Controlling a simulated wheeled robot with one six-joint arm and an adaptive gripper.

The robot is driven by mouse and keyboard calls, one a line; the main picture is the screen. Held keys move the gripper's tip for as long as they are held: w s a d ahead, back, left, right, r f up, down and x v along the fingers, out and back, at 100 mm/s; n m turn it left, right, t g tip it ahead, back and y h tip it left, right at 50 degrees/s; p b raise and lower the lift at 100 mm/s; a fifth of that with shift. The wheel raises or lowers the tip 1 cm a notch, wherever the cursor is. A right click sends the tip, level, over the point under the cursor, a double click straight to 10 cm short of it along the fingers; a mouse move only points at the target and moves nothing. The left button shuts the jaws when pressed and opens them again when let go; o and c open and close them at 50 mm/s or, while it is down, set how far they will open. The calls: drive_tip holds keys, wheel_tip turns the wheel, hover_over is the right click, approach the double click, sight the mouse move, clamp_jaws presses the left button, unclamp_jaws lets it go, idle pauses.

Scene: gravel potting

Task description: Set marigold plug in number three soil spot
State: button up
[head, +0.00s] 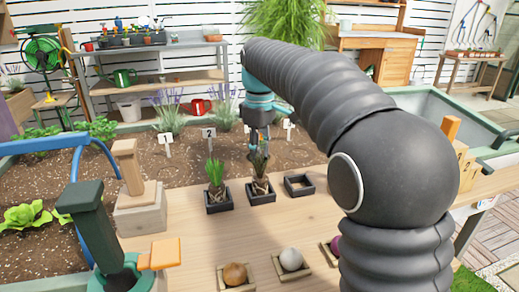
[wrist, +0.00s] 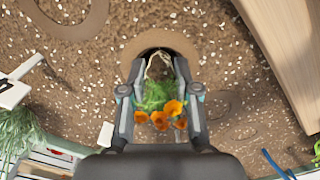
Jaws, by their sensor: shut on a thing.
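My gripper (wrist: 158,76) is shut on the marigold plug (wrist: 164,112), with its orange flowers towards the palm and pale roots beyond the fingertips. The roots point at a dark round hollow (wrist: 157,46) in the brown soil; I cannot tell whether they touch it. In the head view my gripper (head: 259,146) is over the soil bed (head: 300,148), behind a potted plant, and the marigold is hidden there. Markers one (head: 166,139) and two (head: 208,134) stand to its left. Another marker (head: 288,125) stands to its right, partly hidden. I cannot read a number three.
Two black square holders (head: 218,207) with green plants stand on the wooden table (head: 190,225). An empty holder (head: 299,186) is beside them. Round balls (head: 291,259) sit in trays in front. A wooden plank (wrist: 285,50) edges the soil at right in the wrist view.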

drive_tip(key=o, duration=1.3)
wheel_tip(320, 180, up, 4)
drive_tip(key=p, duration=0.3)
drive_tip(key=shift+f, duration=0.25)
drive_tip(key=shift+r+p, duration=0.65)
drive_tip(key=shift+r, duration=2.1)
